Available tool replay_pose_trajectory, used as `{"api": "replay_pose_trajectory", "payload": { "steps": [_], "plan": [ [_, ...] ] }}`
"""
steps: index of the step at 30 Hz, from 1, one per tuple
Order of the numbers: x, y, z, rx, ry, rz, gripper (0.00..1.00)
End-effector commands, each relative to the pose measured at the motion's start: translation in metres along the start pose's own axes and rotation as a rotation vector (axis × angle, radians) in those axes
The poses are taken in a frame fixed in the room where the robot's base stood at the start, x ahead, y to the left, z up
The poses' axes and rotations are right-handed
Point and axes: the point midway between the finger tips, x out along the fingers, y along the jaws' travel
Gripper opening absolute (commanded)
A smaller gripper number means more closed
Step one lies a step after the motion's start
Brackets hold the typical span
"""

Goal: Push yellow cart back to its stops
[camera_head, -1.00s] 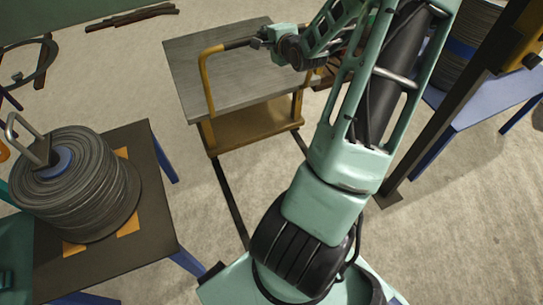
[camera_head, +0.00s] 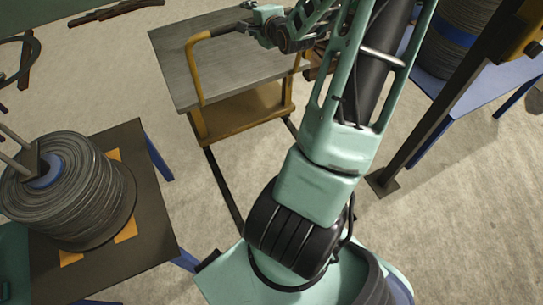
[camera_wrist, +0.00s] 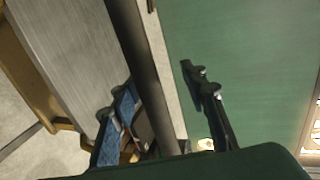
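The yellow cart (camera_head: 245,118) has a grey metal top (camera_head: 220,72) and a yellow push handle (camera_head: 196,75) with a dark grip bar. It stands on the floor beyond my base, at the upper middle of the head view. My gripper (camera_head: 262,24) is at the far end of the grip bar. In the wrist view the dark bar (camera_wrist: 138,62) runs between the spread fingers of my gripper (camera_wrist: 158,80). The blue-padded finger lies close behind the bar; the other finger stands clear of it. Contact cannot be told. I cannot make out the stops.
Dark floor rails (camera_head: 222,185) run from the cart towards my base. A dark table (camera_head: 150,215) with a cable reel (camera_head: 75,200) stands at left. A dark post (camera_head: 430,125) and a blue table (camera_head: 462,98) with another reel (camera_head: 455,45) stand at right.

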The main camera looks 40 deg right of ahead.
Motion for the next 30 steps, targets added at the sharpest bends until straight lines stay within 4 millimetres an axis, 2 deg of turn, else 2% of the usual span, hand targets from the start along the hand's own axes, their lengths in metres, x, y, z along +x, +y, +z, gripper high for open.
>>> {"api": "replay_pose_trajectory", "payload": {
  "steps": [8,11,21,25,30],
  "plan": [
    [-0.001,0.003,-0.001,0.003,0.001,0.006,0.43],
    [-0.011,0.000,-0.002,0.005,0.003,0.007,0.43],
    [-0.061,0.000,-0.002,0.006,0.003,0.010,0.43],
    [-0.070,0.002,-0.001,0.005,0.002,0.008,0.43],
    [-0.071,0.005,-0.001,0.004,0.002,0.008,0.43]
  ]
}}
